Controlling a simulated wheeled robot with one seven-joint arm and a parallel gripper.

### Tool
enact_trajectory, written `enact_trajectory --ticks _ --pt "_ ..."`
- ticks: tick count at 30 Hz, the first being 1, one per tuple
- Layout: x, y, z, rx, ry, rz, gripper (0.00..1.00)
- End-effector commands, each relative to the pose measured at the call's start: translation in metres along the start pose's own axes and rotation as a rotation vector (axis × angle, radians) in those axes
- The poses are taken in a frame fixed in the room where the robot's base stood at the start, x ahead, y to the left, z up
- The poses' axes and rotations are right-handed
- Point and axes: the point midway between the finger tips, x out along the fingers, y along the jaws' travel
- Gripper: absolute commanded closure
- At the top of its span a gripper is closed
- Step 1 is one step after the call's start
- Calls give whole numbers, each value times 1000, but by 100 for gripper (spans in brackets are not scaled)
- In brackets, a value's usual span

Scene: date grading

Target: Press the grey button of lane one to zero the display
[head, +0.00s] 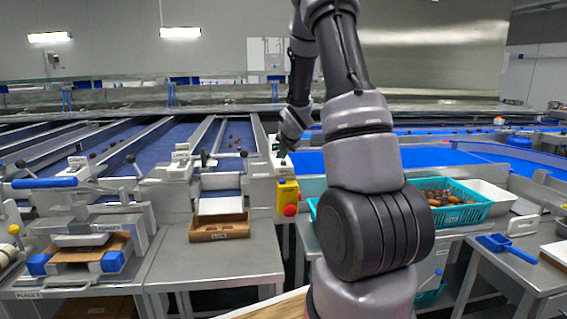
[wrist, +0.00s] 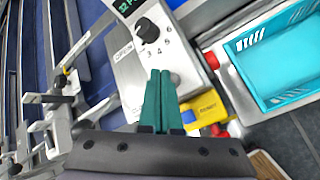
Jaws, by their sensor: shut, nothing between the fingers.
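My gripper (wrist: 160,74) is shut and empty, its two teal fingers together over a light metal control panel (wrist: 128,72) in the wrist view. A round grey button (wrist: 175,78) shows just right of the fingertips, partly hidden by them. I cannot tell whether they touch it. A black knob (wrist: 147,30) with numbers beside it sits on the panel above the tips. In the head view my gripper (head: 283,154) points down at the panel (head: 284,168) above a yellow box.
The yellow box (head: 288,194) with a red button (head: 290,210) is on the panel's front. A teal basket (wrist: 288,62) lies to the right. A cardboard tray (head: 219,231) stands at left under a chute. Levers (head: 204,158) stand beside the lanes.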

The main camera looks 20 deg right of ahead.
Motion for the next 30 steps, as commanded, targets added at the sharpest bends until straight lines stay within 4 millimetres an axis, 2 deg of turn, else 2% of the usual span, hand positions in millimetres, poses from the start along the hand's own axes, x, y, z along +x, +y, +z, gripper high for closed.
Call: enact_trajectory --ticks 30 --pt "6 -5 -4 1 1 -1 100"
